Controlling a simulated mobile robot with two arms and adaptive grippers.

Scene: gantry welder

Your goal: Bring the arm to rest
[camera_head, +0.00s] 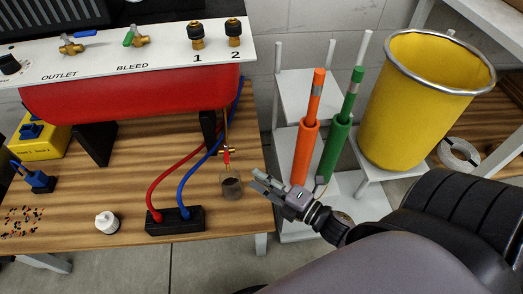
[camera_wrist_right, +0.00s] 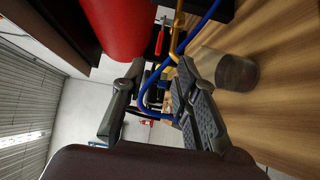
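My right arm reaches in from the lower right of the head view. Its gripper (camera_head: 262,184) is just right of the wooden table's edge, beside a small glass cup with dark contents (camera_head: 231,189). In the right wrist view the two fingers of the gripper (camera_wrist_right: 158,72) stand apart with nothing held between them. The glass cup (camera_wrist_right: 237,72) shows to the right of the fingers, apart from them. My left gripper is not in view.
A red tank (camera_head: 130,92) with a white valve panel stands over the wooden table (camera_head: 90,180). Red and blue hoses run to a black block (camera_head: 174,222). Orange (camera_head: 304,150) and green (camera_head: 335,150) torches and a yellow bin (camera_head: 415,110) stand right of the gripper.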

